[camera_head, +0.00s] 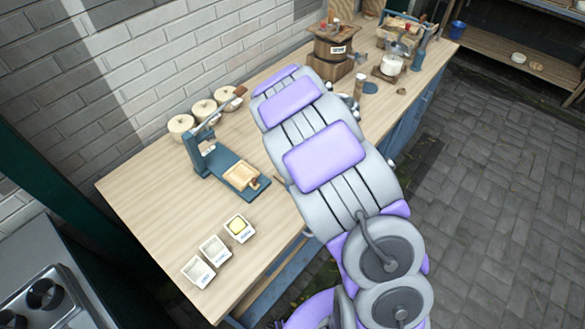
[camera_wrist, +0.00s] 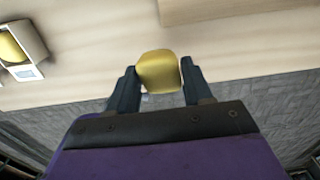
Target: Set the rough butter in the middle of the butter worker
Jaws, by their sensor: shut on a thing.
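My gripper (camera_wrist: 159,76) is shut on a yellow rounded lump, the rough butter (camera_wrist: 157,66), held between its two dark fingers in the wrist view. The lump appears above the tabletop's front edge. A pale tan wooden board (camera_wrist: 235,9) shows at the top of the wrist view, ahead of the gripper; it may be the butter worker, but only its edge is in frame. In the head view my arm hides the gripper, the butter and the bench behind it.
A blue lever device with a wooden tray (camera_head: 240,176) and lidded crocks (camera_head: 181,127) stand behind. A glass jar (camera_head: 391,63) stands farther right.

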